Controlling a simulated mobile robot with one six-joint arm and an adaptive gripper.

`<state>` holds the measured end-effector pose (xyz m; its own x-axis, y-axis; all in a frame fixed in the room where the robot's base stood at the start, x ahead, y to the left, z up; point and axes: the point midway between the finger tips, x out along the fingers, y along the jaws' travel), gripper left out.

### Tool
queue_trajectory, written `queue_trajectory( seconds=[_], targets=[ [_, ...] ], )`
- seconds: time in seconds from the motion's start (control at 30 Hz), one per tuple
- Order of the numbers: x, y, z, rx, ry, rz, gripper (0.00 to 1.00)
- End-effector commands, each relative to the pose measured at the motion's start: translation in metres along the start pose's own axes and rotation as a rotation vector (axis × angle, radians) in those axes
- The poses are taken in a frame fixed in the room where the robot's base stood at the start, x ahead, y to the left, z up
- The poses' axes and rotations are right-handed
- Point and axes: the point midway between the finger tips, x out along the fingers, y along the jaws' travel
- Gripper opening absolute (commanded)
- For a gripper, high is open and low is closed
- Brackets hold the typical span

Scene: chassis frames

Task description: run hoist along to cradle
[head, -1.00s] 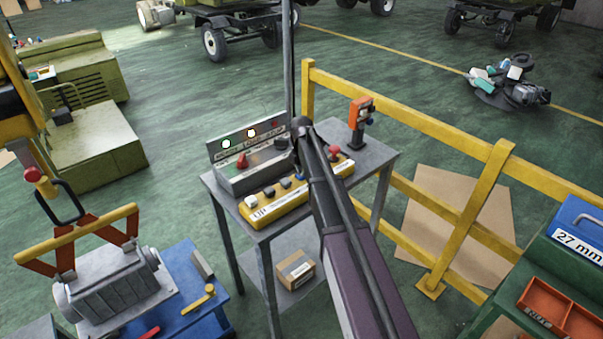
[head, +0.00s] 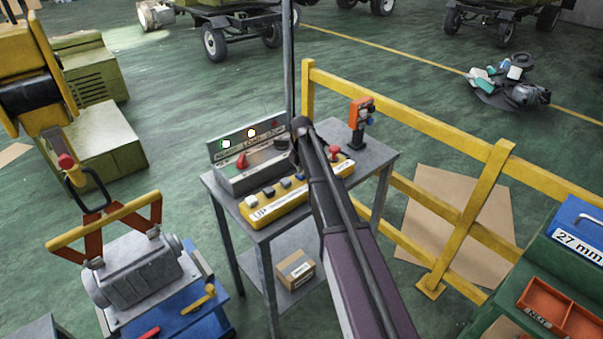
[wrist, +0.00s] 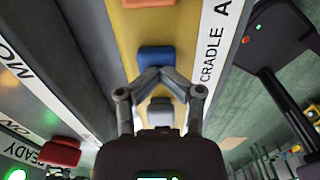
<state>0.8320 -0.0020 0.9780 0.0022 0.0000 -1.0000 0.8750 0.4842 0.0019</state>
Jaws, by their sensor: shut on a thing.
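The yellow hoist (head: 30,88) is at the left in the head view. Its red-topped hook (head: 68,165) carries an orange-and-yellow lifting beam (head: 110,218), with a grey ribbed housing (head: 135,275) below it. The housing overlaps a blue bench (head: 215,312) in the picture; the gap beneath is unclear. No cradle can be made out for certain. The yellow control box (head: 262,212) stands on a grey table. In the wrist view my gripper (wrist: 160,74) has its fingertips together at the blue button (wrist: 155,57), beside a "CRADLE" label (wrist: 212,60).
A grey console (head: 250,170) with lit lamps stands behind the control box. An orange post device (head: 361,112) stands at the table's back right. A yellow railing (head: 410,125) runs along the right.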

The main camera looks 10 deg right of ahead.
Motion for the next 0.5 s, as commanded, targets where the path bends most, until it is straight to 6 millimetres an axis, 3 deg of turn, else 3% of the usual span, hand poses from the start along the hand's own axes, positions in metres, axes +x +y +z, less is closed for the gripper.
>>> queue_trajectory(
  seconds=[0.5],
  targets=[
    [-0.0064, -0.0001, 0.0000, 0.000, 0.000, 0.000, 0.00]
  ],
)
